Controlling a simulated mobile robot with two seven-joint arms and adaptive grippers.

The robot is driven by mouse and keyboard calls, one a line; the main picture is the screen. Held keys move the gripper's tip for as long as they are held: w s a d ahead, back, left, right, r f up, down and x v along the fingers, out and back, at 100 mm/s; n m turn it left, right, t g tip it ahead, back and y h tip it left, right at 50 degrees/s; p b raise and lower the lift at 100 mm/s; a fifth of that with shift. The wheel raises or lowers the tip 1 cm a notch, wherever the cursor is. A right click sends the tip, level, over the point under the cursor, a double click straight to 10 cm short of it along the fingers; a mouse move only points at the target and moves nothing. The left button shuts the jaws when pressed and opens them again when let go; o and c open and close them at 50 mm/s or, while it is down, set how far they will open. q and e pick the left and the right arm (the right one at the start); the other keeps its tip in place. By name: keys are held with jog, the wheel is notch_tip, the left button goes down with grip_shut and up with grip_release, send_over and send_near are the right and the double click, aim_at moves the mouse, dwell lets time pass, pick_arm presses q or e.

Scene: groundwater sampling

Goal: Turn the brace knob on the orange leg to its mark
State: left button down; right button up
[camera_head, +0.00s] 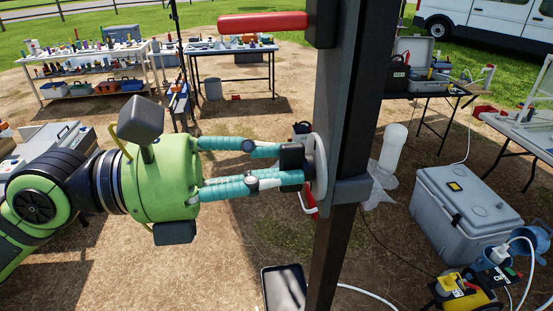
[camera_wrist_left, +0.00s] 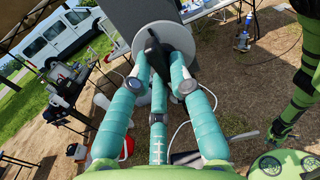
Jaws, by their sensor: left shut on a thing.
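A dark grey upright post (camera_head: 345,110) stands in the middle of the head view. On its left side is a pale round disc (camera_head: 319,172) with a black knob in front of it. The disc (camera_wrist_left: 188,40) and the black knob (camera_wrist_left: 157,52) also show in the left wrist view. My left gripper (camera_head: 292,167) reaches in from the left, its teal fingers closed around the knob. The fingertips partly cover the knob, and I cannot make out a mark. No orange shows on the post's visible part.
A red handle (camera_head: 262,22) sticks out left from the post's top. A grey cooler (camera_head: 465,210) and a yellow-black device (camera_head: 463,290) stand on the ground at the right. Tables with gear stand behind, and a white van (camera_head: 490,22) is parked beyond. A dark tray (camera_head: 284,288) lies below.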

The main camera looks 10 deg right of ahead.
pick_arm(q)
jog(key=n+p, duration=0.2)
jog(key=n, duration=0.4)
jog(key=n+p, duration=0.3)
jog(key=n, duration=0.3)
jog(key=s+n+p, duration=0.1)
jog(key=n+p, duration=0.2)
jog(key=n, duration=0.3)
jog(key=shift+f, duration=0.25)
